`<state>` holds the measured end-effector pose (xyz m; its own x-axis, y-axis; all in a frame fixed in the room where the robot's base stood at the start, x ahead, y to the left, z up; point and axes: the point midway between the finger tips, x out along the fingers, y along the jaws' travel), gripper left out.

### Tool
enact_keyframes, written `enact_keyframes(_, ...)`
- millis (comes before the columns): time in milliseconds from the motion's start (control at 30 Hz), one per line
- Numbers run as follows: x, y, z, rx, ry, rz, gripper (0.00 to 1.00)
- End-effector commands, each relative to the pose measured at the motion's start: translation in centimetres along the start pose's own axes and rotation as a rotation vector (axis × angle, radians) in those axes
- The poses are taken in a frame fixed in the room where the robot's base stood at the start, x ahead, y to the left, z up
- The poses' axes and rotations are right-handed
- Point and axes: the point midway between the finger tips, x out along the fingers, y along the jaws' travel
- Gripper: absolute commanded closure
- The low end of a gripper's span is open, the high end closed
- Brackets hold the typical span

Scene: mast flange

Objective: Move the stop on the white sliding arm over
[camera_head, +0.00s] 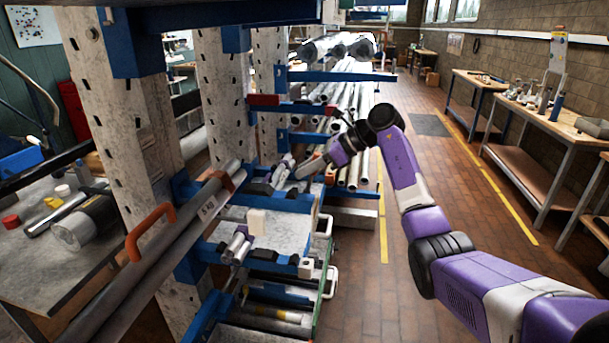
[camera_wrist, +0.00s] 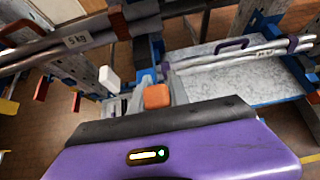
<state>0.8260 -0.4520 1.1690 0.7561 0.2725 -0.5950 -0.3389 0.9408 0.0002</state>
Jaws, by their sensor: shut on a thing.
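My gripper (camera_wrist: 157,92) is over the rack, with its two grey fingers on either side of an orange block (camera_wrist: 157,97) and shut on it. In the head view my gripper (camera_head: 284,172) reaches in from the right among the rack's arms, and its fingertips are hard to make out there. A white block (camera_wrist: 109,78) stands upright to the left of my fingers in the wrist view, apart from them. I cannot tell which rack arm is the white sliding one.
Grey pipes marked 5 KG (camera_head: 203,212) lie across the near rack arms at the left, beside an orange handle (camera_head: 150,232). A perforated upright (camera_head: 125,125) stands close by. Long pipes (camera_head: 350,105) fill the far racks. The brick floor (camera_head: 455,190) at right is clear.

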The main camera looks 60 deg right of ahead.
Motion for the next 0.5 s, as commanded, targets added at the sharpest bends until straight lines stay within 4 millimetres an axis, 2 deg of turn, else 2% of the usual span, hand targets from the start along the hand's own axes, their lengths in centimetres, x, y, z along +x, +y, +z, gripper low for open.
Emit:
enact_keyframes(200, 0.8, -0.4, 0.7, -0.004, 0.138, -0.001, 1.0)
enact_keyframes(500, 1.7, -0.4, 0.9, -0.003, 0.233, 0.0, 1.0)
